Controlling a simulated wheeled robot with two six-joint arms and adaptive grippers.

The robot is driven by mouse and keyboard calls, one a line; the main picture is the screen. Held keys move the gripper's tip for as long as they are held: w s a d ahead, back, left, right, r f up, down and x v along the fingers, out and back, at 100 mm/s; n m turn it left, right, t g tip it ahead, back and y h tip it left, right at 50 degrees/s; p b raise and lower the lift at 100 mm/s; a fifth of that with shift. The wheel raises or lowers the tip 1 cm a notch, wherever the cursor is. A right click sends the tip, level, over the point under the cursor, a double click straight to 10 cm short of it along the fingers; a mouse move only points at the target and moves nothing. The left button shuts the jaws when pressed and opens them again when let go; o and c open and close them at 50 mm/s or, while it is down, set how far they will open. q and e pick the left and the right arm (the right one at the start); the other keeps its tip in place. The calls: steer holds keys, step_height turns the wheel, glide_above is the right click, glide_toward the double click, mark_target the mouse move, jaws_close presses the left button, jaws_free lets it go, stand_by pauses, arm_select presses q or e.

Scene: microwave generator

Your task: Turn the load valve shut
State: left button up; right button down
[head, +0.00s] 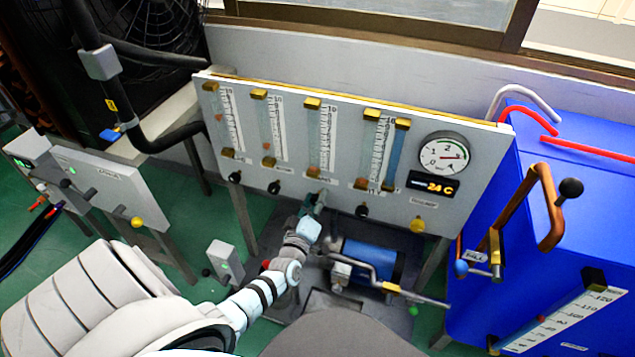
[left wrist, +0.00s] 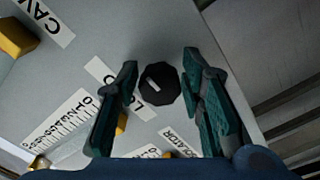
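The load valve shows in the left wrist view as a black faceted knob (left wrist: 159,84) with a short white mark, on the grey panel. A partly covered label beginning "LO" (left wrist: 112,80) is beside it. My left gripper (left wrist: 160,88) has its two green fingers apart, one on each side of the knob, with narrow gaps. I cannot tell whether either finger touches it. In the head view my left gripper (head: 314,203) is at the panel's lower edge, below the third gauge tube, and hides the knob there. My right gripper is in neither view.
The panel (head: 290,120) carries several gauge tubes, a round dial (head: 443,156) and other black knobs (head: 274,187) nearby. A yellow knob (head: 417,225) is to the right. A blue pump (head: 368,262) with pipework is below. A blue cabinet (head: 545,240) stands at right.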

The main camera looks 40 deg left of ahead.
arm_select(q)
steer(key=shift+o, duration=0.5)
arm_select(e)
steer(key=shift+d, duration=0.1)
arm_select(q)
steer(key=v, duration=1.2)
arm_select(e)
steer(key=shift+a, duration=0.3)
